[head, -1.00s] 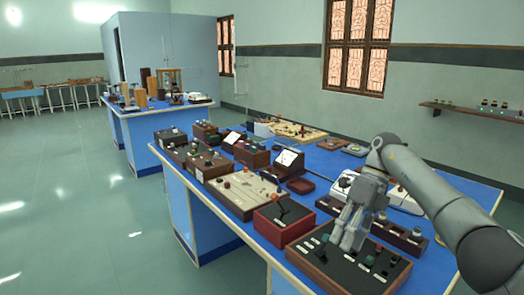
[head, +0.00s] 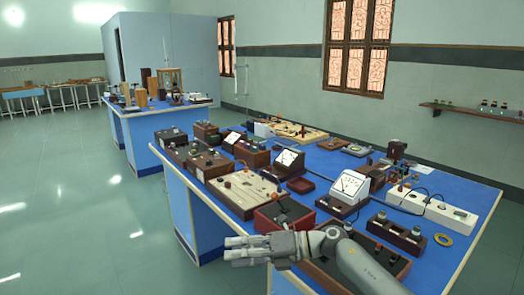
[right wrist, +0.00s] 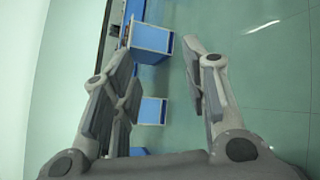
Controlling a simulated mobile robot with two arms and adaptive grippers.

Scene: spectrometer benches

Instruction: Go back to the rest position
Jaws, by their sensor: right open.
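My right gripper (head: 236,250) is open and empty. In the head view it points left, in front of the bench's near left edge, with its arm coming in from the lower right. In the right wrist view its two fingers (right wrist: 160,75) stand apart with nothing between them but floor and blue bench parts further off. The arm hides part of a dark brown control box (head: 386,258) and the front of a red box (head: 284,214). My left gripper is in neither view.
A second bench (head: 140,120) stands behind. Green floor (head: 80,220) lies open at the left. A shelf (head: 480,112) hangs on the right wall.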

